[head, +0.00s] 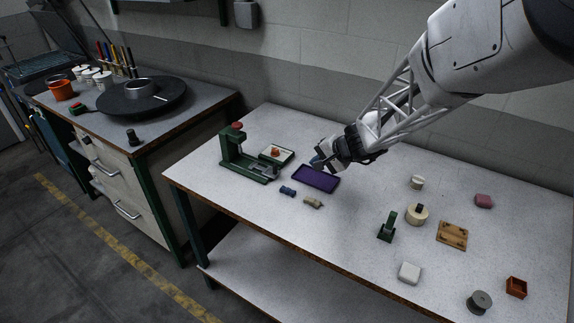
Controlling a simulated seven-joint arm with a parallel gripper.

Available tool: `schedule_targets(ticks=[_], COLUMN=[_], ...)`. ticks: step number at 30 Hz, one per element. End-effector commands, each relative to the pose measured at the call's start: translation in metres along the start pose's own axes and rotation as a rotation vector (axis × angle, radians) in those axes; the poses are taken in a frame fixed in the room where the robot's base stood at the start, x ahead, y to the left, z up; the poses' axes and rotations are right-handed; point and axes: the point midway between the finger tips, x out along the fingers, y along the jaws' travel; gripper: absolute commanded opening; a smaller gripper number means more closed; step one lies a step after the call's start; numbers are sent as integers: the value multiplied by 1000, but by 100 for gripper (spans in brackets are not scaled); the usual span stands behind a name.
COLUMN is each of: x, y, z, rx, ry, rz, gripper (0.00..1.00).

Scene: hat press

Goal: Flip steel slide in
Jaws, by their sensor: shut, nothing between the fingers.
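A green press (229,151) with a red knob on top stands at the left of the white table. A long low green base with greyish metal on it (262,174) reaches from its foot toward the right. I cannot tell for sure which part is the steel slide. My gripper (319,161) is shut and empty, just above the far edge of a purple tray (315,181). It is to the right of the press and apart from it. A small blue patch shows at the fingertips; I cannot tell what it is.
A small green-edged tray with an orange piece (275,151) sits between press and gripper. A blue piece (287,191) and a tan piece (313,202) lie in front. A green stand (387,227), round cream box (416,214) and wooden plate (452,235) are at right.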

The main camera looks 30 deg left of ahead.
Motion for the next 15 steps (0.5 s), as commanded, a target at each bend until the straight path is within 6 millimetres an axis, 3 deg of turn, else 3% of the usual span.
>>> schedule_targets(ticks=[4, 15], x=[9, 10], y=[0, 0], z=[-1, -1], rx=[5, 6], ry=[-1, -1], rz=[-4, -5], gripper=[0, 0])
